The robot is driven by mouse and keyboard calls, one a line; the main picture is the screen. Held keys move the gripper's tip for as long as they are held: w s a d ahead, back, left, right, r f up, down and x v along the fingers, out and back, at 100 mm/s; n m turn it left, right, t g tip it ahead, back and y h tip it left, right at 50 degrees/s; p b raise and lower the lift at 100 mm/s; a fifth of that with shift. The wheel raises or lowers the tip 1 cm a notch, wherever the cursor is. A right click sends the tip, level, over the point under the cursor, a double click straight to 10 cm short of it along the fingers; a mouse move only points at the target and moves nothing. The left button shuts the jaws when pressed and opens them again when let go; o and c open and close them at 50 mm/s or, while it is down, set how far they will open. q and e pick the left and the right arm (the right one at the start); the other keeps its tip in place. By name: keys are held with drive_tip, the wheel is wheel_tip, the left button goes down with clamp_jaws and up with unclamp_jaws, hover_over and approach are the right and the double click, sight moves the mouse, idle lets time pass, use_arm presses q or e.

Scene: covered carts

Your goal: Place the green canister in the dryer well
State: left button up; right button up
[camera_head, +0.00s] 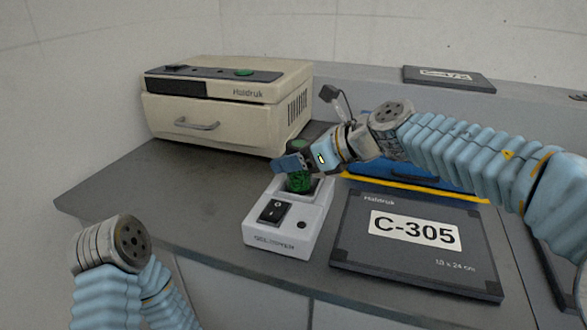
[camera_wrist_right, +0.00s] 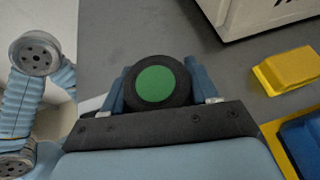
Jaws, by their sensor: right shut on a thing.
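The green canister (camera_head: 299,182) is upright at the top of the small white dryer (camera_head: 287,238), over its dark-edged well. I cannot tell whether its lower end is inside the well or just above it. My right gripper (camera_head: 297,161) is shut on the canister, and its blue fingers hide the canister's middle. In the right wrist view the canister's black lid with a green disc (camera_wrist_right: 154,84) sits between the two fingers (camera_wrist_right: 157,90). My left arm shows at the lower left, but its gripper is not in view.
A beige Holdruk machine (camera_head: 215,132) with a drawer stands behind at the left. A dark C-305 plate (camera_head: 360,255) lies right of the dryer. Behind it is a blue tray with a yellow edge (camera_head: 435,190). The counter (camera_head: 170,205) left of the dryer is clear.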

drive_tip(key=shift+f, duration=1.35)
drive_tip(key=shift+f, duration=0.1)
drive_tip(key=o, duration=1.1)
drive_tip(key=shift+o, duration=0.2)
drive_tip(key=shift+r, duration=0.2)
drive_tip(key=v, duration=1.2)
drive_tip(key=shift+d+f, duration=0.1)
